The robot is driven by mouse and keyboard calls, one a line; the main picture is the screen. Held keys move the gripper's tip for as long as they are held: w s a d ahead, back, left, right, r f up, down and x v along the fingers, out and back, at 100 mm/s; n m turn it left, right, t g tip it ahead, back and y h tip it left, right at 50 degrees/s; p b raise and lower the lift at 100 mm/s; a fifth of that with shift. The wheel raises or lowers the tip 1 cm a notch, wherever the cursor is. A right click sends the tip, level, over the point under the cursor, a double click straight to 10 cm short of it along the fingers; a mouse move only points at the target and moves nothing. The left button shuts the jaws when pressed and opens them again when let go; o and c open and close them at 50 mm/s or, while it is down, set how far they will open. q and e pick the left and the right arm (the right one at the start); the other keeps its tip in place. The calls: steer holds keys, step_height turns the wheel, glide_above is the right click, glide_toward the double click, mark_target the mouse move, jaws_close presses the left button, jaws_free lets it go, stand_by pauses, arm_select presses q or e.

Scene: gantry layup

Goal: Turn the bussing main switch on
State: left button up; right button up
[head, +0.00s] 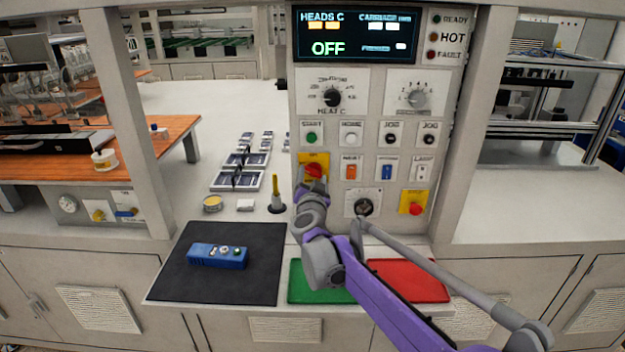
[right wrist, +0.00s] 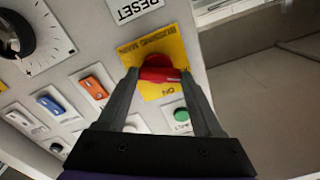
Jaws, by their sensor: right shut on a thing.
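The bussing main switch is a red rotary handle (head: 312,169) on a yellow plate at the left of the control panel. In the right wrist view the red handle (right wrist: 160,74) sits on the yellow plate (right wrist: 180,50), whose lettering reads upside down, with ON on one edge. My right gripper (head: 314,181) is at the switch, and its two fingers (right wrist: 160,77) are shut on the red handle from both sides. The gripper and wrist hide part of the switch in the head view. The panel display (head: 355,34) reads OFF. My left gripper is not in view.
Close by are a green START button (head: 312,137), an orange rocker (head: 351,171), a black knob (head: 364,207) and a red stop button (head: 415,208). Below, a blue pendant (head: 218,256) lies on a black mat (head: 262,285); green (head: 305,285) and red (head: 425,285) mats lie beside it.

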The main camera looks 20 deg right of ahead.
steer(key=m, duration=0.6)
steer(key=shift+r+m, duration=0.1)
steer(key=shift+m, duration=0.2)
steer(key=m+p, duration=0.1)
steer(key=m, duration=0.5)
steer(key=shift+d, duration=0.1)
stand_by(0.3)
steer(key=o, duration=1.4)
steer(key=shift+c, duration=0.2)
steer(key=b+v, duration=0.1)
steer(key=v, duration=0.9)
steer(key=shift+s, duration=0.4)
